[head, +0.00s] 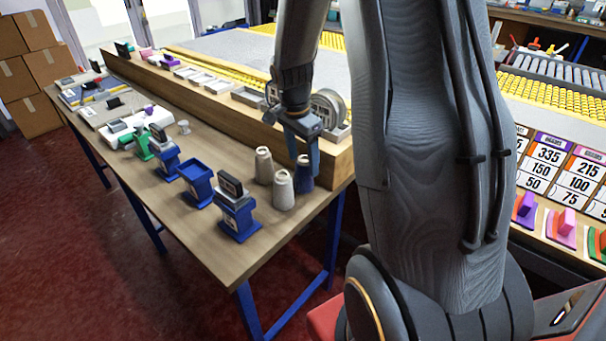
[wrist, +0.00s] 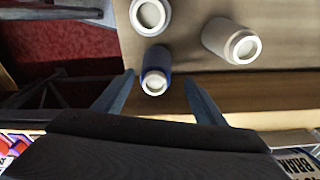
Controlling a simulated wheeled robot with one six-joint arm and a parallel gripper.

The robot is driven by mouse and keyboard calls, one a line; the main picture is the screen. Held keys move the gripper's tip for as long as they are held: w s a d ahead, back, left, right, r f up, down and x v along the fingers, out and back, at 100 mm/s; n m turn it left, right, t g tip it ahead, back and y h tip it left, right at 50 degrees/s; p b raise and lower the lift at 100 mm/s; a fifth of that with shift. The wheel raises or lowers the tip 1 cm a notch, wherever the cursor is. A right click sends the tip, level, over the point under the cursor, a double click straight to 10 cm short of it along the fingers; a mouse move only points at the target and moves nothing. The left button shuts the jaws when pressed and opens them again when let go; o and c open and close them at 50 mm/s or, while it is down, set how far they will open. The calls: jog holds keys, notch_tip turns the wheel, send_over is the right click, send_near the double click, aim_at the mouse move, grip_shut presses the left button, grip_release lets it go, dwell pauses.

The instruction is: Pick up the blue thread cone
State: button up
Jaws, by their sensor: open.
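The blue thread cone (head: 303,176) stands near the right end of the wooden table, partly hidden by my gripper (head: 300,150) in the head view. In the wrist view the blue cone (wrist: 155,72) is seen from above with its white top, lying between and just beyond the fingertips of my gripper (wrist: 158,80). The jaws are open, one finger on each side of the cone. I cannot tell whether either finger touches it.
Two cream thread cones (head: 264,166) (head: 283,190) stand close to the left of the blue one. A raised wooden ledge (head: 322,160) runs along its far side. Blue stands (head: 236,212) stand farther left. The table's front edge is close by.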

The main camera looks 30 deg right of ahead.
aim_at(305, 173)
jog(key=f, duration=0.2)
jog(key=s+f+p, duration=0.1)
jog(key=f, duration=0.1)
jog(key=shift+d+f, duration=0.1)
jog(key=shift+d, duration=0.05)
jog(key=shift+w+f+p, duration=0.1)
jog(key=shift+f+p, duration=0.2)
jog(key=shift+f, duration=0.1)
jog(key=c, duration=1.3)
